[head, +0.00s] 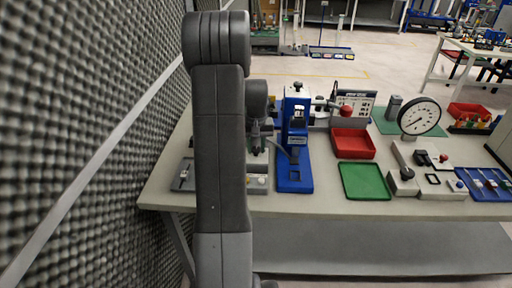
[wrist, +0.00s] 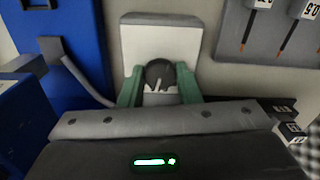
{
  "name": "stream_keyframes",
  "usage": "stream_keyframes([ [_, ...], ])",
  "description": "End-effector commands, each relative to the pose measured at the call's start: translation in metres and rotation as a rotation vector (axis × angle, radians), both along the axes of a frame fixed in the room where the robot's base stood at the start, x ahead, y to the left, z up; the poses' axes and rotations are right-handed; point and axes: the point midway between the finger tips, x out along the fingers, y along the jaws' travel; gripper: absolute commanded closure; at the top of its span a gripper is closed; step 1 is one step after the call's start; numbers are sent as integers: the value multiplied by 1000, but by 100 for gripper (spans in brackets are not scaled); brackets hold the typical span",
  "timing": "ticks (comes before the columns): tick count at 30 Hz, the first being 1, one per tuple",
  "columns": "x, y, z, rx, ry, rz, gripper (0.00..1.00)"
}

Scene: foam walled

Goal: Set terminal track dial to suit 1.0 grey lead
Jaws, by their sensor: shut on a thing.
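The dial (wrist: 160,73) is a dark round knob with a pale mark, in front of a white plate (wrist: 160,35) in the wrist view. My gripper (wrist: 160,90) has its green fingers on either side of the knob and is shut on it. The pale mark points toward the lower part of the wrist picture; its exact setting is too small to read. In the head view my gripper (head: 257,150) is left of the blue press (head: 295,150), and my arm hides much of that spot. A grey panel (wrist: 270,30) carries several labelled leads at upper right in the wrist view.
The blue press stands close beside my gripper, with a grey cable near it. A red bin (head: 352,144), a green tray (head: 365,181) and a round gauge (head: 419,117) are farther right on the table. A foam wall (head: 80,120) is on the left.

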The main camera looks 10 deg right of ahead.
Motion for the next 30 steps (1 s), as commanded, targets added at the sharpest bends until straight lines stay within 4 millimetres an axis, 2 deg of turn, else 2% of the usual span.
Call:
stream_keyframes([
  [16, 0, -1, 0, 0, 0, -437, 93],
  [30, 0, -1, 1, 0, -1, -593, 93],
])
